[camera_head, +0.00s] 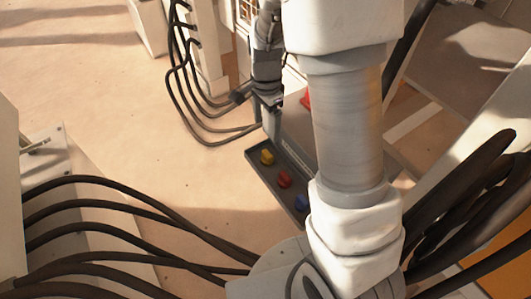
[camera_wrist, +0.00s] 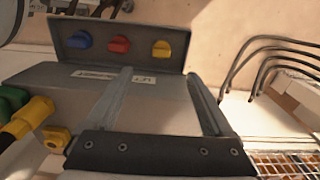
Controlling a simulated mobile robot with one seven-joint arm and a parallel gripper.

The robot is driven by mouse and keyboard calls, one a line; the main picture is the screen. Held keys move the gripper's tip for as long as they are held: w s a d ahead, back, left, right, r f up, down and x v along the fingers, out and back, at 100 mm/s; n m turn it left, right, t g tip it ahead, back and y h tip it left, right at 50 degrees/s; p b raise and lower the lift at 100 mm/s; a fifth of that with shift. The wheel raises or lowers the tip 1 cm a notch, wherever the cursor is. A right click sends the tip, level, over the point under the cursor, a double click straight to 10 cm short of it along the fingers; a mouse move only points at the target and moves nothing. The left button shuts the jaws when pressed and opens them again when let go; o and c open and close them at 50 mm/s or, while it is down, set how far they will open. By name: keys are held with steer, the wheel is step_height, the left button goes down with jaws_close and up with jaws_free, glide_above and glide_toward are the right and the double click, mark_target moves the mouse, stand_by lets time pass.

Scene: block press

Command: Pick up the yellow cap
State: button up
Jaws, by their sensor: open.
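A yellow cap (camera_head: 267,157) sits at the far end of a dark grey tray (camera_head: 262,177), in a row with a red cap (camera_head: 284,179) and a blue cap (camera_head: 301,202). In the wrist view the yellow cap (camera_wrist: 161,49) is at the right end of the row, beside the red cap (camera_wrist: 120,45) and the blue cap (camera_wrist: 80,40). My gripper (camera_wrist: 158,73) is open, with nothing between its two grey fingers. It is apart from the yellow cap; in the head view it shows dark and small beyond the tray.
A grey box-like body (camera_wrist: 75,85) with white labels lies behind my fingers, next to the tray. A yellow-and-black part (camera_wrist: 30,118) and a green part (camera_wrist: 12,102) stand at its left. Black cables (camera_head: 205,125) loop near the gripper. Open floor (camera_head: 130,120) lies left of the tray.

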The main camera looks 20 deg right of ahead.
mark_target(266, 154)
steer(key=f+b, duration=0.1)
steer(key=f, duration=0.6)
steer(key=f+b, duration=0.1)
steer(key=f, duration=0.6)
steer(key=shift+w+f+b, duration=0.2)
steer(key=shift+f+b, duration=0.1)
steer(key=shift+b, duration=0.05)
steer(key=shift+c, duration=0.2)
jaws_close()
